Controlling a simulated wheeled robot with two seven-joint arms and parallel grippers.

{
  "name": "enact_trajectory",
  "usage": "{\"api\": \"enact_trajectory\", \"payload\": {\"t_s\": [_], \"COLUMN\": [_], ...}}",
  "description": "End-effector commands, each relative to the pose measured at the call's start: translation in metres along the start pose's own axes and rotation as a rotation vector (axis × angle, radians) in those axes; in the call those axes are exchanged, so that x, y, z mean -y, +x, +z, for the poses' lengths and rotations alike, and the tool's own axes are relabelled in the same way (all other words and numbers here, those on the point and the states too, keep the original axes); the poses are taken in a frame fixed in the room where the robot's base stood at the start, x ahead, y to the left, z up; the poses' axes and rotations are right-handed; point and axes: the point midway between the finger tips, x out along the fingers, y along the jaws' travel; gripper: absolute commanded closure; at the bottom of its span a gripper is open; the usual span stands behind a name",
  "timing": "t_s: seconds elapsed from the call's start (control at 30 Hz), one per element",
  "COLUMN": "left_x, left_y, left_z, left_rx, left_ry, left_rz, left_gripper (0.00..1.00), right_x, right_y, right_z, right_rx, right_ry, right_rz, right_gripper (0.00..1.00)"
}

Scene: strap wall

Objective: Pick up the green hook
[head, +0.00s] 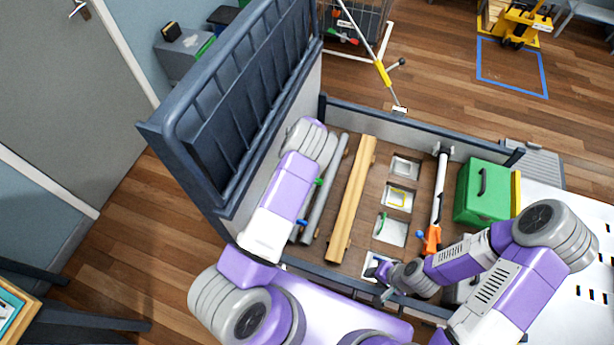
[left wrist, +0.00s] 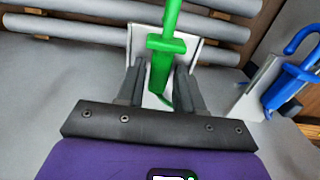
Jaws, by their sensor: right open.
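In the left wrist view the green hook (left wrist: 162,60) stands in front of a white plate (left wrist: 140,45). My left gripper (left wrist: 160,85) is open, with one dark finger on each side of the hook and a visible gap to it. In the head view my left arm hides that gripper; a small green part (head: 319,182) shows beside the arm. Another green piece (head: 382,220) lies on a white plate in the box. My right gripper (head: 382,287) is open and low over the front of the box, near a white plate.
A blue hook (left wrist: 290,80) is to the right in the left wrist view, with grey bars (left wrist: 100,32) behind. The box holds a long wooden beam (head: 352,195), an orange-ended tool (head: 432,240) and a green case (head: 484,190). A raised dark slatted lid (head: 240,105) stands at its left.

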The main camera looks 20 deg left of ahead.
Motion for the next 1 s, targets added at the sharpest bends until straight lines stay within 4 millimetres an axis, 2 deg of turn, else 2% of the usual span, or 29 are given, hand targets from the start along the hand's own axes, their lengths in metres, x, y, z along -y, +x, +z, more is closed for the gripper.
{"api": "enact_trajectory", "payload": {"t_s": [0.1, 0.13, 0.3, 0.37, 0.63, 0.73, 0.87, 1.0], "left_x": [0.0, 0.0, 0.0, 0.0, 0.0, -0.001, -0.001, -0.001], "left_y": [0.0, 0.0, 0.0, 0.0, -0.001, -0.007, -0.028, -0.058], "left_z": [0.0, 0.0, 0.0, 0.0, 0.0, 0.0, 0.0, 0.0], "left_rx": [0.0, 0.0, 0.0, 0.0, 0.0, -0.001, 0.0, 0.0], "left_ry": [0.001, 0.001, 0.001, 0.001, 0.001, 0.002, 0.001, 0.001], "left_rz": [0.0, 0.0, 0.0, 0.0, 0.0, 0.002, 0.004, 0.004], "left_gripper": [0.64, 0.67, 0.93, 1.0, 1.0, 1.0, 1.0, 1.0], "right_x": [0.0, 0.0, 0.0, 0.0, 0.0, 0.0, 0.001, 0.001], "right_y": [0.0, 0.0, 0.0, 0.0, 0.0, 0.0, -0.001, -0.002], "right_z": [0.0, 0.0, 0.0, 0.0, 0.0, 0.0, 0.0, 0.0], "right_rx": [0.0, 0.0, 0.0, 0.0, 0.0, 0.0, 0.0, 0.0], "right_ry": [0.0, 0.0, 0.0, 0.0, 0.0, 0.0, 0.0, 0.0], "right_rz": [0.0, 0.0, 0.0, 0.0, 0.0, 0.0, 0.0, 0.0], "right_gripper": [0.57, 0.57, 0.57, 0.57, 0.57, 0.57, 0.57, 0.57]}}
